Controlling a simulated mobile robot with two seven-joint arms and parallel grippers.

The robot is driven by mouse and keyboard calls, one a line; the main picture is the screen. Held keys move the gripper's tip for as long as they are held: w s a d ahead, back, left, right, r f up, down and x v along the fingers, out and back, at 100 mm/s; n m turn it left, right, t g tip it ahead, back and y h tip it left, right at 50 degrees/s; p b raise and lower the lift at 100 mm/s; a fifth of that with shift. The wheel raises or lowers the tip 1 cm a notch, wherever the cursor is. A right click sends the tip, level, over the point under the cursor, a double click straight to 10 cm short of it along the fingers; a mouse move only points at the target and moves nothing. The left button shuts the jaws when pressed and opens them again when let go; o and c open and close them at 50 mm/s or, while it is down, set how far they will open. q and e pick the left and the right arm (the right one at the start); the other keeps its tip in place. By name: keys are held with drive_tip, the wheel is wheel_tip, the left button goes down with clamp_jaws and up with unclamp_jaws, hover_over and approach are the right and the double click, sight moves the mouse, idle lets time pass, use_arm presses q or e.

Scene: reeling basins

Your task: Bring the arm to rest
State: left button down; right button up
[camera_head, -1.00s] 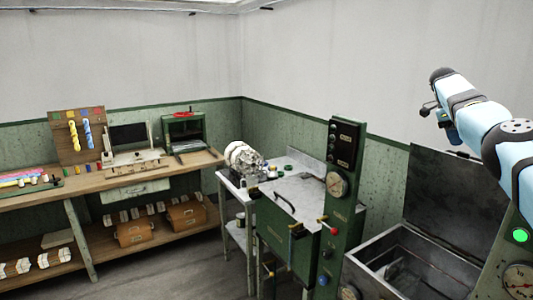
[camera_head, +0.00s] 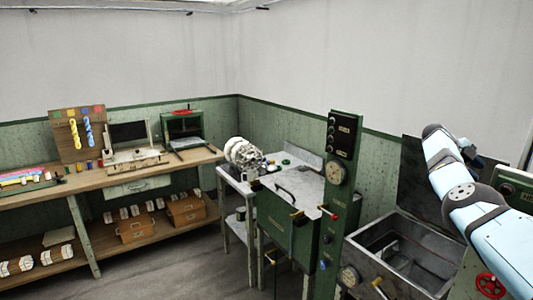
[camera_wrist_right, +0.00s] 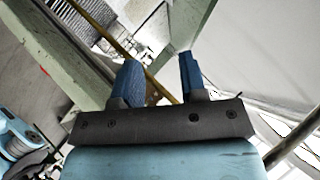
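My right arm (camera_head: 459,196) comes in from the lower right of the head view, bent, with its upper end in front of the raised lid of the metal basin. My right gripper (camera_head: 471,156) is small and partly hidden beside the arm there. In the right wrist view its two blue fingers (camera_wrist_right: 160,78) stand apart with nothing held between them. A thin yellow rod passes behind the fingers. My left gripper is in neither view.
The open metal basin (camera_head: 366,242) lies below the arm. A green control post (camera_head: 340,200) with gauges stands left of it, beside a green cabinet (camera_head: 285,228). A red handwheel (camera_head: 490,286) is at the lower right. A wooden workbench (camera_head: 85,183) stands far left.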

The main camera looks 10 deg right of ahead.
drive_tip(key=s+d+f+n+h, duration=0.1)
drive_tip(key=s+d+f+h, duration=0.3)
drive_tip(key=h, duration=0.3)
drive_tip(key=s+a+f+n+t+y, duration=0.1)
drive_tip(key=a+f+n+t+y, duration=0.4)
drive_tip(key=a+f+n+t, duration=0.75)
drive_tip(key=s+a+f+n+t+y, duration=0.2)
drive_tip(key=a+f+n+t+y, duration=0.3)
drive_tip(key=a+f+n+t, duration=0.95)
drive_tip(key=s+a+f+n+g+y, duration=0.35)
drive_tip(key=s+a, duration=0.35)
drive_tip(key=a, duration=0.3)
drive_tip(key=s+a+f+n+g+y, duration=0.2)
drive_tip(key=s+a+f+n+y, duration=0.3)
drive_tip(key=a, duration=0.6)
drive_tip(key=s+a+f+g, duration=0.1)
drive_tip(key=s+a+g, duration=0.1)
drive_tip(key=s+a, duration=0.4)
drive_tip(key=s+a+f+g+y, duration=0.1)
drive_tip(key=s+a, duration=0.5)
drive_tip(key=s, duration=0.8)
drive_tip(key=shift+a+f+g, duration=0.4)
drive_tip(key=shift+f+g, duration=0.15)
drive_tip(key=shift+g, duration=0.5)
